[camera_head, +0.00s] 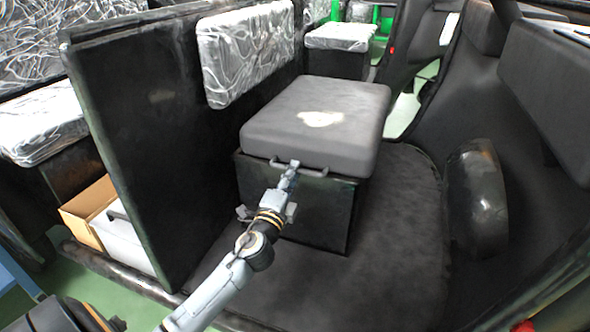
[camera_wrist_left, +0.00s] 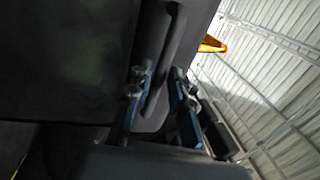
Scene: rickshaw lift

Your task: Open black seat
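The black seat (camera_head: 318,117) is a thick dark cushion with a pale worn patch on top. It lies flat on its black box (camera_head: 301,205), with no gap seen between them. A dark bar handle (camera_head: 314,172) runs along the seat's front lower edge. My left gripper (camera_head: 292,166) reaches the left part of this handle. In the left wrist view, the handle (camera_wrist_left: 169,45) passes between the two fingers of my left gripper (camera_wrist_left: 160,80). The fingers stand apart, with room around the bar; contact cannot be told. My right gripper is not in view.
A dark rounded wheel-arch shape (camera_head: 477,200) is at the right. The dark floor (camera_head: 395,235) in front and to the right of the box is clear.

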